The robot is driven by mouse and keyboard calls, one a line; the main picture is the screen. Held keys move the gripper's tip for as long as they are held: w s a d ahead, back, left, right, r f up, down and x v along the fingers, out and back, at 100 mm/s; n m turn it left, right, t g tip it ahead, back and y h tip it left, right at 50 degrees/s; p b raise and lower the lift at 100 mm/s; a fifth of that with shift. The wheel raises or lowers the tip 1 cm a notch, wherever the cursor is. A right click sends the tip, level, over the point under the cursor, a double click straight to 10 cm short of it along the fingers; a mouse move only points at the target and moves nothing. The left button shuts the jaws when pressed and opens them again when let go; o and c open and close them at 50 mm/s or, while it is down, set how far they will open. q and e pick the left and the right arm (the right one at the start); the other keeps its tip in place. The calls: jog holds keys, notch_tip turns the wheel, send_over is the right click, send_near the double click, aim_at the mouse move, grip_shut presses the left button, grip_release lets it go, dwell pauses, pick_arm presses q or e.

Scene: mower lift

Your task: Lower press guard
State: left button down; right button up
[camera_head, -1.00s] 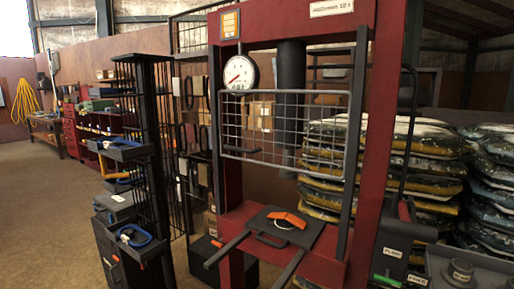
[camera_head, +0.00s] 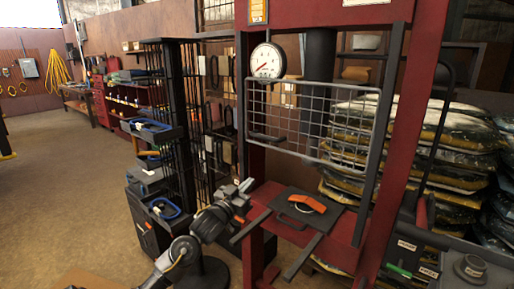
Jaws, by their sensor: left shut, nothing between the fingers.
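The press guard (camera_head: 316,136) is a grey wire-mesh panel in a flat frame. It sits raised between the uprights of the red press (camera_head: 405,120), well above the press bed. A dark handle bar (camera_head: 266,138) shows at its lower left. My left gripper (camera_head: 245,187) is shut and empty, in front of the press's left post, below and left of the guard and not touching it. My right gripper is not in view.
A dark plate with an orange-handled item (camera_head: 307,203) lies on the press bed, with two bars jutting forward. A dial gauge (camera_head: 267,60) hangs upper left. A black rack (camera_head: 163,120) stands left; stacked bags (camera_head: 455,150) are behind right. Floor at left is clear.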

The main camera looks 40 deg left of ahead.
pick_arm(q)
jog(key=a+r+t+h, duration=0.1)
jog(key=a+r+t, duration=0.25)
jog(key=r, duration=0.85)
jog(key=w+r+m+p, duration=0.1)
jog(key=w+r+p, duration=0.3)
jog(key=w+r, duration=0.3)
notch_tip(320, 180, down, 6)
jog(key=w+p, duration=0.1)
jog(key=w, duration=0.1)
jog(key=shift+r+h+p, duration=0.2)
jog(key=shift+h+p, duration=0.2)
jog(key=shift+a, duration=0.1)
notch_tip(320, 180, down, 17)
jog(key=b, duration=1.1)
jog(key=shift+f, duration=0.15)
jog(key=shift+r, duration=0.2)
